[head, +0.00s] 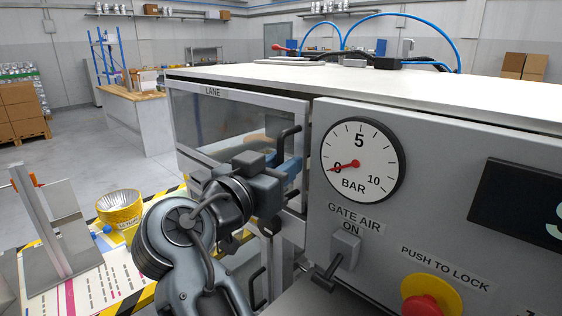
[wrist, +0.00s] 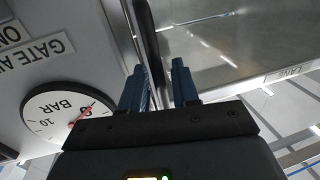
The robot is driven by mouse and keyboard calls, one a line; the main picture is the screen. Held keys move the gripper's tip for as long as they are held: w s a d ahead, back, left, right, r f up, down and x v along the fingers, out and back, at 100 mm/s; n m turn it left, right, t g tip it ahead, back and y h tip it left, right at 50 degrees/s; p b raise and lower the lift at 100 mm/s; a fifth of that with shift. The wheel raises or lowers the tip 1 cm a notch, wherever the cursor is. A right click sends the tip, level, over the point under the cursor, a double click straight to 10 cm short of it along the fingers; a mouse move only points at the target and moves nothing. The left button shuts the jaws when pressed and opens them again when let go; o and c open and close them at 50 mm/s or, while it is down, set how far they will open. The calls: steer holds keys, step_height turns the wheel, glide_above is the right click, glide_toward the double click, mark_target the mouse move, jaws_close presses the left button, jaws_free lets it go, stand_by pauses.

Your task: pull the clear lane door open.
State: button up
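The clear lane door (head: 215,120) is a see-through panel in a grey frame, labelled LANE, at the left of the machine front; it looks closed. It also fills the upper right of the wrist view (wrist: 225,45). Its black bar handle (head: 289,133) stands upright at the door's right edge. In the wrist view the handle (wrist: 148,35) runs down between the two blue fingers of my gripper (wrist: 160,78). My gripper (head: 288,168) is at the handle with fingers apart on either side. A gap shows beside the right finger; contact with the left is unclear.
Right of the door is a grey panel with a pressure gauge (head: 361,161) near 0, a gate air lever (head: 329,272) and a red push button (head: 432,304). A yellow bowl-like part (head: 119,209) lies left of my arm.

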steer(key=shift+c, duration=0.2)
jaws_close()
stand_by(0.4)
